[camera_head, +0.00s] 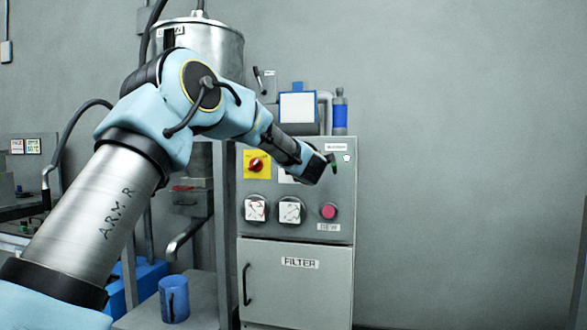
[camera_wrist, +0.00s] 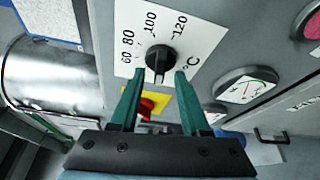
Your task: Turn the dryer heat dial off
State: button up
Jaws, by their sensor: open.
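The heat dial (camera_wrist: 158,58) is a black knob on a white plate (camera_wrist: 178,22) marked 60, 80, 100, 120 and °C in the wrist view. My gripper (camera_wrist: 160,76) is open, with its teal fingers pointing at the panel. The fingertips sit to either side of the dial's lower part in the picture. I cannot tell whether they touch it. In the head view my gripper (camera_head: 332,162) is at the upper part of the grey panel (camera_head: 300,223), and it and my wrist hide the dial. The dial's exact pointer setting is unclear.
A red switch on a yellow plate (camera_head: 257,164), two gauges (camera_head: 255,209) and a pink-red button (camera_head: 328,211) are close by on the panel. Below is the FILTER door (camera_head: 300,285). A blue mug (camera_head: 174,299) stands lower left. The right side is bare wall.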

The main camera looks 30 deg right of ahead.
jog(key=b+v, duration=0.2)
jog(key=v, duration=0.8)
jog(key=shift+s, duration=0.1)
jog(key=a+f+m+g+y+p, duration=0.1)
jog(key=a+f+m+g+p, duration=0.4)
jog(key=a, duration=0.8)
jog(key=a+f+m+g+y+p, duration=0.1)
jog(key=a+f+m+g+p, duration=0.1)
jog(key=a+f+m, duration=0.8)
jog(key=s+a+f+m+g+y+p, duration=0.1)
jog(key=s+a+f+g+y+p, duration=0.1)
jog(key=s+a, duration=0.7)
jog(key=s+a+f+m+g+y+p, duration=0.1)
jog(key=s+a+g, duration=0.4)
jog(key=a, duration=1.2)
jog(key=s+f+y+p, duration=0.1)
jog(key=s, duration=0.3)
jog(key=shift+f, duration=0.25)
